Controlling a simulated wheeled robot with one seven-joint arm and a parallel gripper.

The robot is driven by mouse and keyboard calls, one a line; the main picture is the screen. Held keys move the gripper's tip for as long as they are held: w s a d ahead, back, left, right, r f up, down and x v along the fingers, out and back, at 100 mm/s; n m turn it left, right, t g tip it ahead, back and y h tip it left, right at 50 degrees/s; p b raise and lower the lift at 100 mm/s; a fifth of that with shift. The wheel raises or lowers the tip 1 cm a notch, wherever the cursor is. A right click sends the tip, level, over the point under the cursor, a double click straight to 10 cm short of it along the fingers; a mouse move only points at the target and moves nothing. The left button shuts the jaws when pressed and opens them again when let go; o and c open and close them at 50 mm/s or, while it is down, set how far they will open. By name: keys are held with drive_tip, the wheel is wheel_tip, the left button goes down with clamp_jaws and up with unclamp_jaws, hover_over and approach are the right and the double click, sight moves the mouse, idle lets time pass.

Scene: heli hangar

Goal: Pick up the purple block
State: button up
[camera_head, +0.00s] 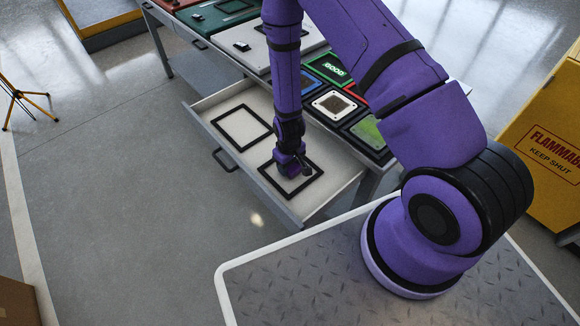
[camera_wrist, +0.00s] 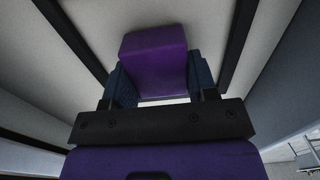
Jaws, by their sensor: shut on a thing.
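The purple block (camera_wrist: 155,58) is between the two dark blue finger pads of my gripper (camera_wrist: 158,85) in the wrist view, and both pads touch its sides. In the head view my gripper (camera_head: 292,168) points down into an open drawer (camera_head: 240,162), over the nearer right of two black square frames (camera_head: 313,190). The block is mostly hidden there by my purple wrist. I cannot tell whether the block touches the drawer floor.
The second black frame (camera_head: 243,128) lies empty in the drawer's left part. The drawer's walls stand close around my gripper. The workbench above holds several framed panels, one marked GOOD (camera_head: 331,68). A yellow flammables cabinet (camera_head: 545,140) stands at the right.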

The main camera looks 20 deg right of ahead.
drive_tip(key=shift+r, duration=5)
drive_tip(key=o, duration=0.4)
drive_tip(key=shift+c, duration=1.2)
